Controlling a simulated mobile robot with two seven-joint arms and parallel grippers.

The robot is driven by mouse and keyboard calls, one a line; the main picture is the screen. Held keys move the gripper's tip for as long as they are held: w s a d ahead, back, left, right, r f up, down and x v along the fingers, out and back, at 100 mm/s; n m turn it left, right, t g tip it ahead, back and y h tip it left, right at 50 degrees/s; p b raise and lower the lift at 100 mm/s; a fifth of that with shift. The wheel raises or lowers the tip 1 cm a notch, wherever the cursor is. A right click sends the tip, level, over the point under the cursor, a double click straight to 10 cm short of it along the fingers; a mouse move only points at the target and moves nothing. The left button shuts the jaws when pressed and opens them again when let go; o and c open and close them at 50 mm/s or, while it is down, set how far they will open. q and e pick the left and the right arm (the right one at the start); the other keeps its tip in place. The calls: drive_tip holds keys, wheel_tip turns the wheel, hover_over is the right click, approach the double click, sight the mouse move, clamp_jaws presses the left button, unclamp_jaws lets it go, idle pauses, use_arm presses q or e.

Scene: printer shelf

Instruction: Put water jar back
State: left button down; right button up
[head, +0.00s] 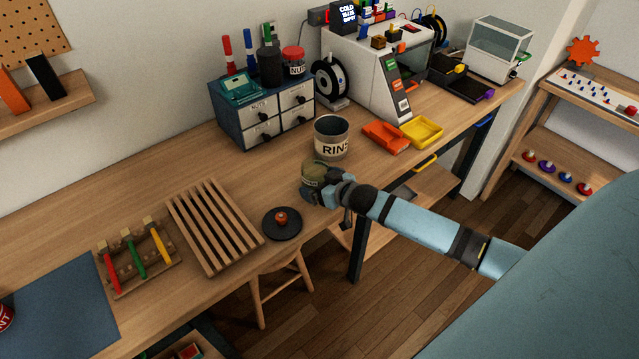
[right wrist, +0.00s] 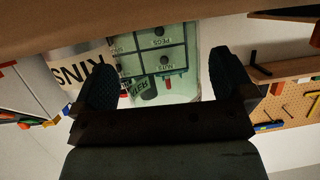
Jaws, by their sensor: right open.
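The water jar (head: 313,172), a small see-through greenish jar, stands on the wooden table near its front edge. My right gripper (head: 321,187) is at the jar's near side and hides its lower part. In the right wrist view, upside down, the clear jar (right wrist: 185,60) shows between the two dark fingers of the open gripper (right wrist: 163,84); drawers show through it. I cannot tell whether the fingers touch it. A larger grey tin labelled RINS… (head: 331,138) stands just behind the jar. My left gripper is not in view.
A black disc with a red knob (head: 282,223) and a slatted wooden rack (head: 215,227) lie to the left. A drawer cabinet (head: 262,112) stands behind. The table between rack and cabinet is clear.

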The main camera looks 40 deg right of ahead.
drive_tip(key=v, duration=1.1)
drive_tip(key=s+a+f+g, duration=0.1)
drive_tip(key=s+a+f, duration=0.4)
drive_tip(key=s+a, duration=0.3)
drive_tip(key=s+a+f+n+g+y, duration=0.1)
drive_tip(key=s+a+f, duration=0.4)
drive_tip(key=s+a, duration=0.3)
drive_tip(key=a, duration=0.3)
drive_tip(key=shift+s+f, duration=0.2)
drive_tip(key=shift+f, duration=0.1)
wheel_tip(320, 180, up, 5)
drive_tip(key=p, duration=0.5)
drive_tip(key=shift+d+r, duration=0.15)
drive_tip(key=shift+r, duration=0.05)
